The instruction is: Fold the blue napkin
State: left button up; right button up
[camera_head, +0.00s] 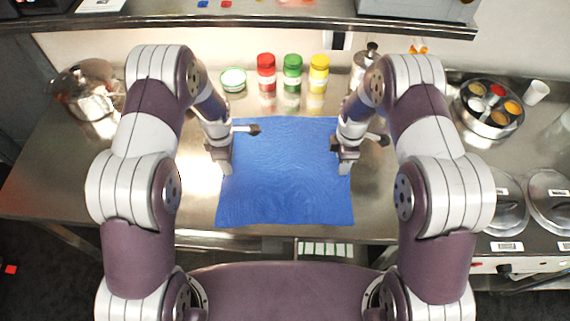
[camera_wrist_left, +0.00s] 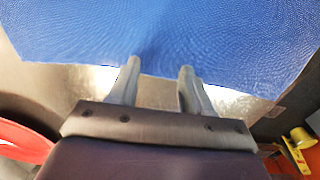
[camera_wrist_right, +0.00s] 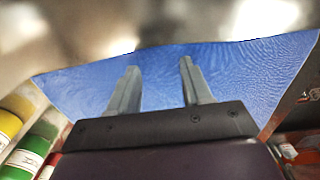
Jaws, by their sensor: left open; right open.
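The blue napkin (camera_head: 285,180) lies spread flat and unfolded on the steel counter, its near edge at the counter's front edge. My left gripper (camera_head: 226,168) is over the napkin's left edge. In the left wrist view its two fingers (camera_wrist_left: 158,72) stand apart with the napkin (camera_wrist_left: 170,35) beyond and under their tips. My right gripper (camera_head: 347,168) is over the napkin's right edge. In the right wrist view its fingers (camera_wrist_right: 160,65) are apart above the napkin (camera_wrist_right: 230,70). Neither gripper holds cloth. Whether the fingertips touch the napkin I cannot tell.
Red (camera_head: 266,72), green (camera_head: 292,73) and yellow (camera_head: 319,73) jars and a small bowl (camera_head: 233,80) stand behind the napkin. A metal pot (camera_head: 88,90) is at left. A round spice tin (camera_head: 488,108) and lidded pots (camera_head: 505,205) are at right. A shelf (camera_head: 250,20) hangs above.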

pick_arm(q)
jog(key=shift+d+f, duration=0.1)
jog(key=shift+f, duration=0.1)
pick_arm(e)
jog(key=shift+f, duration=0.2)
pick_arm(q)
grip_shut()
pick_arm(e)
grip_shut()
